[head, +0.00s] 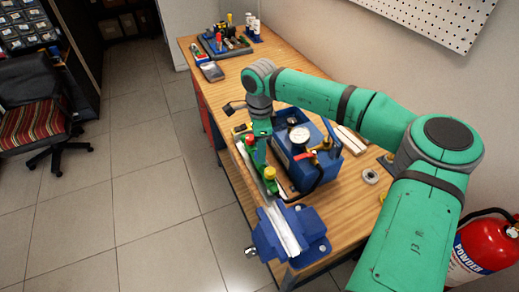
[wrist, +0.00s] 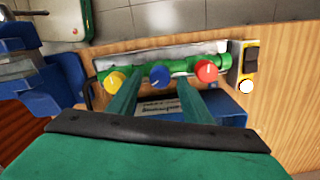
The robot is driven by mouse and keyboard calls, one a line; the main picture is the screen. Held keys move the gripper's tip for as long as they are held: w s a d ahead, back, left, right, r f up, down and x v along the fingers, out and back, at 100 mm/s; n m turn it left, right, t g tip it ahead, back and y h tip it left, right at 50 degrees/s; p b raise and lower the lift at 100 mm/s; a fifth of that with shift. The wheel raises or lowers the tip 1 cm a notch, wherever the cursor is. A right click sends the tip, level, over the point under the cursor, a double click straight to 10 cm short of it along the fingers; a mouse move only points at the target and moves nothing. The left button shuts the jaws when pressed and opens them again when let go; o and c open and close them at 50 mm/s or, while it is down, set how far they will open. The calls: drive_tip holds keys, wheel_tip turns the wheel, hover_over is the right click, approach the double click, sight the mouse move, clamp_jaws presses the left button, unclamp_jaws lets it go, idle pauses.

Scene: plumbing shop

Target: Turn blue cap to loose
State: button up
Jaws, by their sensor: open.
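The blue cap (wrist: 159,76) is a round knob with a pale line on its face, in the middle of a row on a green pipe (wrist: 140,68) in the wrist view. A yellow cap (wrist: 115,80) is left of it and a red cap (wrist: 207,71) right. My gripper (wrist: 158,86) is open, its two green fingers pointing at the row, one tip on either side of the blue cap. I cannot tell whether they touch it. In the head view my gripper (head: 259,150) is over the pipe and hides the blue cap; the yellow cap (head: 270,173) shows there.
A blue vise (head: 292,234) stands at the bench's near end. A blue pump box with a gauge (head: 300,135) is close to the right of the pipe. A switch box (wrist: 245,66) sits beyond the red cap. Tools on a board (head: 225,42) are at the far end.

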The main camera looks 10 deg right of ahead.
wheel_tip(320, 180, up, 10)
idle(0.4)
drive_tip(key=shift+s+f, duration=0.1)
